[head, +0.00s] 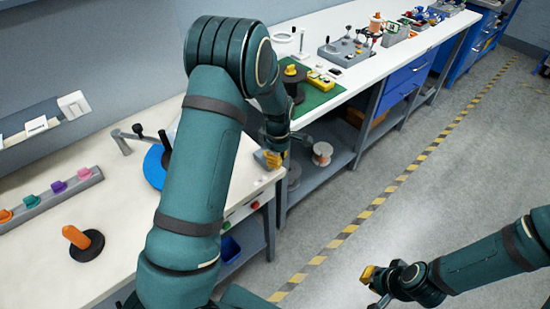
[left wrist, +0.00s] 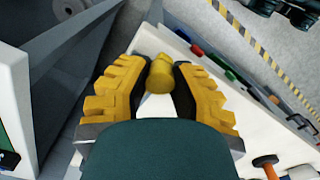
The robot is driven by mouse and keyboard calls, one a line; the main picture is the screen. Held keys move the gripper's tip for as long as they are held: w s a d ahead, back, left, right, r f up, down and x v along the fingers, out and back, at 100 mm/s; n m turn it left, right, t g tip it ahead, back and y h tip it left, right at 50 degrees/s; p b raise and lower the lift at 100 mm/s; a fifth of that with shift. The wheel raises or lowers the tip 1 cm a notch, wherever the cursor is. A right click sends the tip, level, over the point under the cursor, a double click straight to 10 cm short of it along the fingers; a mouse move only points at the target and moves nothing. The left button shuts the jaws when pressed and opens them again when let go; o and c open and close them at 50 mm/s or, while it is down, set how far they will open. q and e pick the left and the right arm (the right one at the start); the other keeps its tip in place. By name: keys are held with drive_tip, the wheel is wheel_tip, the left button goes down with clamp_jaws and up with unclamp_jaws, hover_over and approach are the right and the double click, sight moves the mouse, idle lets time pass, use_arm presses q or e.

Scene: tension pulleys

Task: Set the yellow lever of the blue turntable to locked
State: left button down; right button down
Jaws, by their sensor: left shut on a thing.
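The blue turntable (head: 153,168) stands on the white bench at the left in the head view, partly hidden behind my left arm. My left gripper (head: 275,157) is at the bench's right corner, away from the visible blue disc. In the left wrist view my left gripper (left wrist: 159,66) has its ridged yellow fingers around a rounded yellow piece (left wrist: 160,75), shut on it. Whether this piece is the turntable's lever cannot be told. My right gripper (head: 370,275) hangs over the floor at the lower right, with no object visible near it; its opening is unclear.
An orange-handled black disc (head: 84,245) and a rack of coloured knobs (head: 50,195) are on the near bench. A grey metal arm (head: 122,142) stands by the turntable. A green mat (head: 312,98) lies on the farther bench. The floor at right is clear.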

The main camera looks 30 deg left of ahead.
use_arm(q)
drive_tip(key=shift+w+n, duration=0.1)
drive_tip(key=shift+n, duration=0.2)
drive_tip(key=c, duration=0.7)
unclamp_jaws()
drive_tip(key=shift+c, duration=0.2)
drive_tip(key=shift+r, duration=0.1)
wheel_tip(320, 180, up, 12)
